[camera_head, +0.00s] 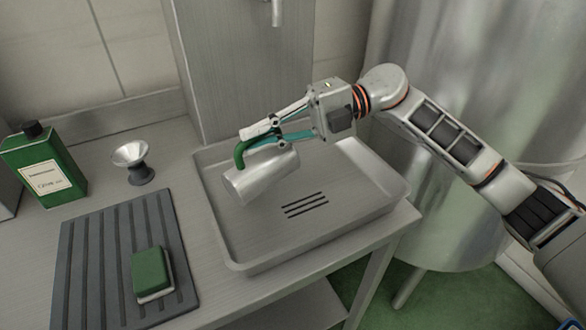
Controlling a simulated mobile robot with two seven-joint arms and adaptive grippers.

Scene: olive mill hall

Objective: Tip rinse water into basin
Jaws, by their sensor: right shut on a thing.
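A metal jug (262,178) with a green handle (241,152) is tilted far over on its side above the basin, with one end pointing to the lower left. The basin (232,262) is a shallow grey metal tray with dark drain slots in its floor. My right gripper (245,140) reaches in from the right and is shut on the jug's green handle. I cannot make out any water in the jug or the basin. My left gripper is not in view.
Left of the basin stand a green bottle (45,168) and a small metal funnel (135,163). A green sponge (150,272) lies on a ribbed grey mat (95,262). A large steel tank (450,110) stands at the right.

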